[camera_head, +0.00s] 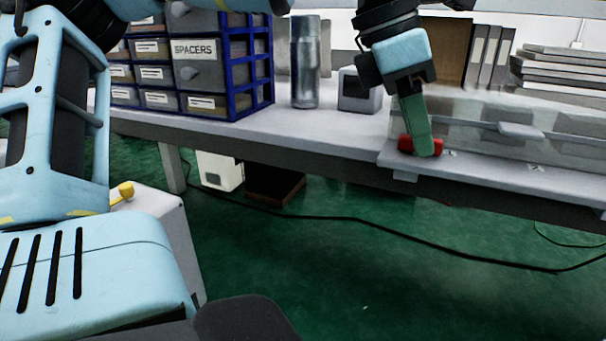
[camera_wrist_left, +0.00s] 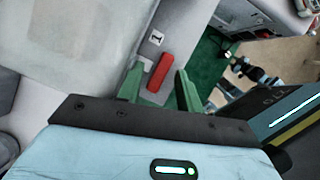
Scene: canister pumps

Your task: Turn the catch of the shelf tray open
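The red catch (camera_head: 405,144) sits at the front left of a clear-walled tray (camera_head: 480,125) at the bench's right side. My left gripper (camera_head: 424,153) reaches down to it from above, and its green fingers partly cover the catch in the head view. In the left wrist view the red catch (camera_wrist_left: 159,72) is a short bar lying between the two green fingers (camera_wrist_left: 158,82). The fingers are apart, with visible gaps beside the bar, so the gripper is open around it. Whether a finger touches the catch is unclear. My right gripper does not show.
A blue drawer rack (camera_head: 237,65) marked SPACERS, a metal cylinder (camera_head: 305,62) and a small grey box (camera_head: 360,90) stand left of the tray. Binders (camera_head: 488,55) and stacked grey items (camera_head: 560,75) stand behind it. Green floor with a black cable lies below.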

